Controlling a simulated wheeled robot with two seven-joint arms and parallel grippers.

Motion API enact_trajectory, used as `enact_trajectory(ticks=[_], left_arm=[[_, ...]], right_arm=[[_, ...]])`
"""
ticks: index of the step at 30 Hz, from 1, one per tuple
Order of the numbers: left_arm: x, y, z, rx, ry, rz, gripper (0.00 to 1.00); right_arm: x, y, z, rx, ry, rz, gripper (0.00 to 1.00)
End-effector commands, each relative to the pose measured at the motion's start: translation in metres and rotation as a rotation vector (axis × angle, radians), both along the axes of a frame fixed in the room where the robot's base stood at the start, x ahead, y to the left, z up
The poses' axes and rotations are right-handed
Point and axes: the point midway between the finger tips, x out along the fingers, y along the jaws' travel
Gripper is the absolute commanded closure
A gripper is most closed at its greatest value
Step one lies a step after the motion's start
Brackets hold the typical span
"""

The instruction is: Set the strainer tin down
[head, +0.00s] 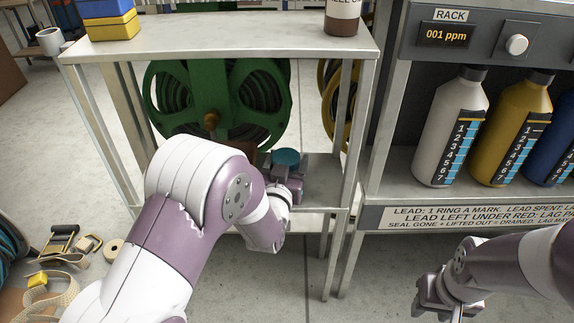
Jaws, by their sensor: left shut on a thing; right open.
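The strainer tin appears to be the small round thing with a teal top (286,157) at my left gripper. My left gripper (290,172) is shut on it, inside the steel stand, over the lower shelf (322,188). The tin's lower part is hidden by the gripper, so I cannot tell whether it touches the shelf. My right gripper (436,298) is open and empty at the lower right, in front of the rack and well apart from the tin.
A green hose reel (181,100) stands behind my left arm, and a yellow reel (327,85) is partly hidden by the stand's leg. The stand's top (225,38) is above. Bottles (449,125) fill the rack at right. Straps and buckles (60,250) lie at lower left.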

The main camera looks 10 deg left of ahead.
Motion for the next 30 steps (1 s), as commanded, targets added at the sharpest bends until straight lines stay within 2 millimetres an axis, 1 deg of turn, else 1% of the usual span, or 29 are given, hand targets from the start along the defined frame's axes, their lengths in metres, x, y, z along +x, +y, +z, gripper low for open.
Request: enact_trajectory(ticks=[4,5,13,15,16,17,20,24,27,30], left_arm=[[0.0,0.0,-0.004,0.0,-0.001,0.0,0.66],[0.0,0.0,-0.003,0.0,0.0,0.0,0.21],[0.0,0.0,-0.002,0.0,0.0,0.0,0.2],[0.0,0.0,0.004,0.0,-0.001,0.0,0.2],[-0.004,0.0,0.003,0.0,0.001,0.0,0.2],[-0.008,-0.001,0.004,0.0,0.001,0.0,0.2],[-0.032,-0.002,0.008,0.0,0.003,-0.002,0.2],[-0.071,-0.004,0.009,0.001,0.003,-0.003,0.2],[-0.094,-0.004,0.009,0.001,0.002,-0.003,0.2],[-0.11,-0.005,0.008,0.0,0.001,-0.002,0.2]], right_arm=[[0.0,0.0,-0.004,0.0,0.0,0.0,0.57],[0.0,0.0,-0.002,0.0,0.0,0.0,0.57],[0.0,0.0,-0.002,0.0,0.0,0.0,0.57],[0.0,0.0,0.003,0.0,0.0,0.0,0.57],[0.0,0.0,0.004,0.0,0.0,0.0,0.57],[0.0,0.0,0.007,0.0,0.0,0.0,0.57],[0.0,0.0,0.018,0.0,0.0,0.0,0.57],[0.0,0.0,0.032,0.0,0.0,0.0,0.57],[0.0,0.0,0.038,0.0,0.0,0.0,0.57],[0.0,0.0,0.041,0.0,0.0,0.0,0.57]])
